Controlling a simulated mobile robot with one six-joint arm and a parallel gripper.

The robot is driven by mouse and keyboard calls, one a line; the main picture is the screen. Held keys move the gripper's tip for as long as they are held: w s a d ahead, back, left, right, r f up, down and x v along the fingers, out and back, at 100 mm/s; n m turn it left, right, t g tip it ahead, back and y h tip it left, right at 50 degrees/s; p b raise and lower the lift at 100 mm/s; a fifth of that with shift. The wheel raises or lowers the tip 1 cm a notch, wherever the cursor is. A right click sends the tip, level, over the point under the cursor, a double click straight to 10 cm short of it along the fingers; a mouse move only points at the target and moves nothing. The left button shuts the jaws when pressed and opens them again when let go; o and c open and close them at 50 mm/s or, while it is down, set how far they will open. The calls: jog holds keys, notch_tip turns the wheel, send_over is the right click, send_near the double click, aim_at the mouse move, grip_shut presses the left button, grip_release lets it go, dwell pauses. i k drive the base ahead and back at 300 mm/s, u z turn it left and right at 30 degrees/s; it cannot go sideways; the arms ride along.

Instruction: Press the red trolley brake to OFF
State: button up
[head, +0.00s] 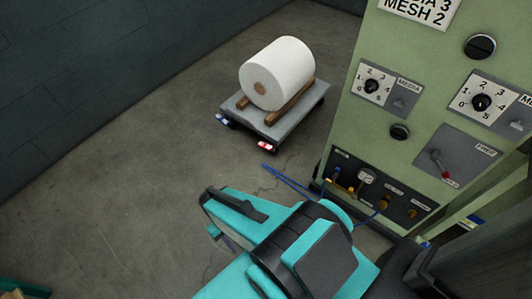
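The trolley (240,106) is a low grey platform on dark wheels, on the floor at the upper middle in the head view. The red brake (267,146) is a small red pedal with pale markings at its near corner. A similar blue pedal (222,119) sits at its left corner. My gripper (210,214) is at the lower middle, well short of the trolley and nearer to me. Its two dark-edged fingers appear apart, with nothing seen between them. The fine print on the pedals is too small to read.
A white roll (277,72) rests on wooden chocks (291,103) on the trolley. A green control cabinet (410,130) with dials and a lever stands at the right. Blue cables (290,183) reach out at its foot. Bare floor (130,190) lies left; a dark wall (90,70) is behind.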

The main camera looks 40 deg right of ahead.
aim_at(267, 146)
jog(key=z, duration=0.35)
jog(key=k, duration=0.3)
jog(key=u, duration=1.1)
jog(key=i, duration=0.65)
jog(key=u, duration=0.1)
